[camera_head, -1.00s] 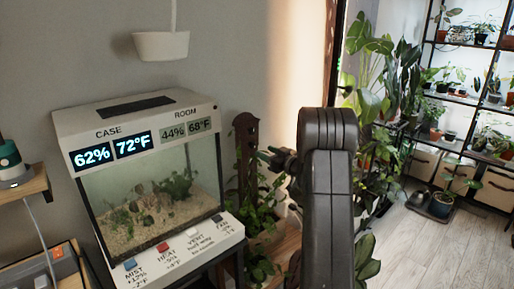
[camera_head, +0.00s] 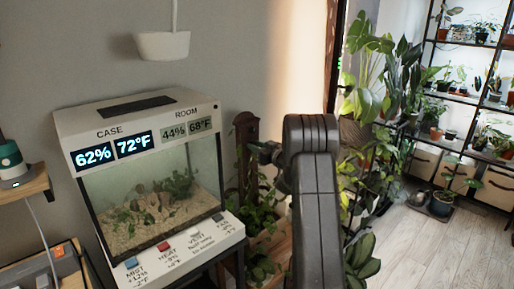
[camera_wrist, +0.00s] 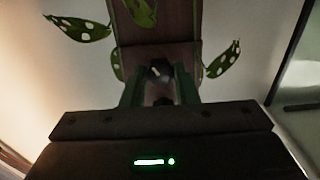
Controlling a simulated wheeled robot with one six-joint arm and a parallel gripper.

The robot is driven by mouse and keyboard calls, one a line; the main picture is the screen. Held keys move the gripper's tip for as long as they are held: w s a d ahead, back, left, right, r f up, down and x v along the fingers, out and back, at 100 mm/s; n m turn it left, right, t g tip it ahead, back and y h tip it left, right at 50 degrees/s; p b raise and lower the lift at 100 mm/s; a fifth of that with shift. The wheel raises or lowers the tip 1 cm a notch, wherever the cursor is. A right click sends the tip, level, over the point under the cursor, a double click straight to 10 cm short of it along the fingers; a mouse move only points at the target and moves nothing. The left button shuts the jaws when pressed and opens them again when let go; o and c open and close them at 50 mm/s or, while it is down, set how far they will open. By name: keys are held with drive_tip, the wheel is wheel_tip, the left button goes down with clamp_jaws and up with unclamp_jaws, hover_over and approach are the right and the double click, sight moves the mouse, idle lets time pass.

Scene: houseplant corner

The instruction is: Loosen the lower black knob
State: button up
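A brown wooden post (camera_head: 246,135) stands right of the glass case, with leaves around it. In the wrist view the post (camera_wrist: 157,30) runs up the middle, and a dark round knob (camera_wrist: 160,71) with a small highlight sits on it. My gripper (camera_wrist: 159,75) has its two greenish fingers apart, one on each side of this knob. I cannot tell whether they touch it. In the head view my gripper (camera_head: 268,152) is at the post, small and partly hidden by my arm. I cannot make out a second knob on the post.
Large plants (camera_head: 375,100) stand behind my arm; floor (camera_head: 440,250) is open at the right.

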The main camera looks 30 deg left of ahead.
drive_tip(key=shift+f+n+b, duration=0.1)
drive_tip(key=shift+n+b, duration=0.2)
drive_tip(key=shift+b, duration=0.15)
drive_tip(key=shift+r+n+b, duration=0.2)
drive_tip(key=shift+n+b, duration=11.9)
drive_tip(key=shift+n, duration=2.7)
drive_tip(key=o, duration=1)
